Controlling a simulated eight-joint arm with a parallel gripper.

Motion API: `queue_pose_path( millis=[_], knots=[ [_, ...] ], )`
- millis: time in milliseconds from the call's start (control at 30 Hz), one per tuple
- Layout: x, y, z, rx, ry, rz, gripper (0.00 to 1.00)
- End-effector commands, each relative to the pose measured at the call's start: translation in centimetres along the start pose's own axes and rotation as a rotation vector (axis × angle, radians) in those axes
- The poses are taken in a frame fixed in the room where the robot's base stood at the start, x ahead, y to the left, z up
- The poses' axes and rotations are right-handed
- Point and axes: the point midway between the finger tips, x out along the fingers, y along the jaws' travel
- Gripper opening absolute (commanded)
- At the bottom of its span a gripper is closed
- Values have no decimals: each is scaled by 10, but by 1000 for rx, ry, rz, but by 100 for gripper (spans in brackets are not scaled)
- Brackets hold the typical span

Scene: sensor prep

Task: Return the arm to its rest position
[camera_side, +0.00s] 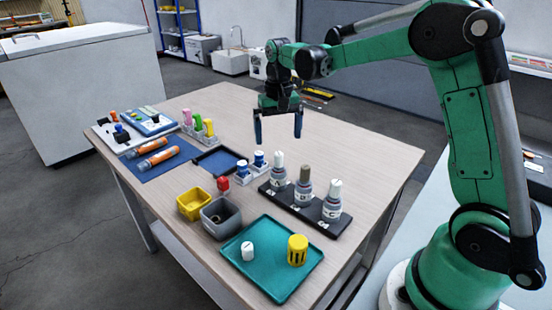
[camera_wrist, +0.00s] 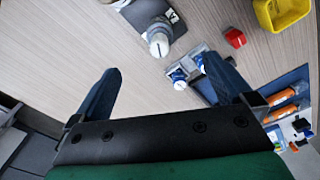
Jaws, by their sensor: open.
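My gripper (camera_side: 279,128) hangs above the back middle of the wooden table (camera_side: 378,150), pointing down. Its two blue fingers are spread apart with nothing between them. In the wrist view my gripper (camera_wrist: 170,90) shows both fingers wide apart over bare tabletop. The green arm stretches out from its base at the right, with the forearm roughly level over the table. The fingertips are apart from the objects in front of them.
A teal tray (camera_side: 272,285) holds a white cap and a yellow piece. A yellow bin (camera_side: 193,204), grey bin (camera_side: 220,217) and red block (camera_side: 223,184) stand left of the rack. The table's back right is clear.

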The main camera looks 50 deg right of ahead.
Motion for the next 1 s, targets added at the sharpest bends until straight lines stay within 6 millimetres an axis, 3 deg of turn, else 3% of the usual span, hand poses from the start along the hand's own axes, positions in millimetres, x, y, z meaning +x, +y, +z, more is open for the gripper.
queue_pose_path(
  millis=[633, 767, 1000],
  knots=[
    [-19, -3, 8, -28, 28, -9, 100],
    [-35, -9, 30, -102, 110, -33, 100],
    [-52, -18, 89, -289, 321, -93, 100]
  ],
)
